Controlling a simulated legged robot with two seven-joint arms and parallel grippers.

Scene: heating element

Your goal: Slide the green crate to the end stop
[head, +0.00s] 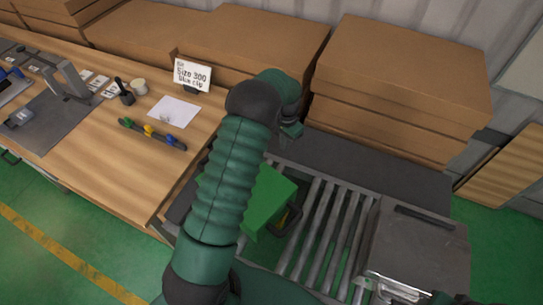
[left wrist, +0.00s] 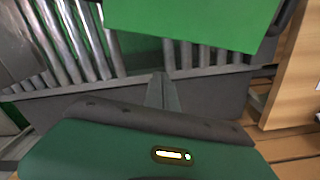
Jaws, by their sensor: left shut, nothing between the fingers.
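The green crate (head: 268,200) sits on the roller conveyor (head: 318,232), partly hidden behind my left arm. Its green side fills the top of the left wrist view (left wrist: 195,18). My left gripper (head: 292,131) is above and beyond the crate in the head view, shut and empty. Its closed fingers (left wrist: 162,92) point toward the crate in the left wrist view; I cannot tell whether they touch it. A dark part at the bottom right edge of the head view may be my right gripper (head: 440,298), mostly cut off. I cannot make out the end stop for certain.
A grey metal box (head: 415,245) stands at the right end of the rollers. Bare rollers lie between it and the crate. Stacked cardboard boxes (head: 395,75) line the back. The wooden table (head: 95,165) at left holds a sign (head: 192,74) and small tools.

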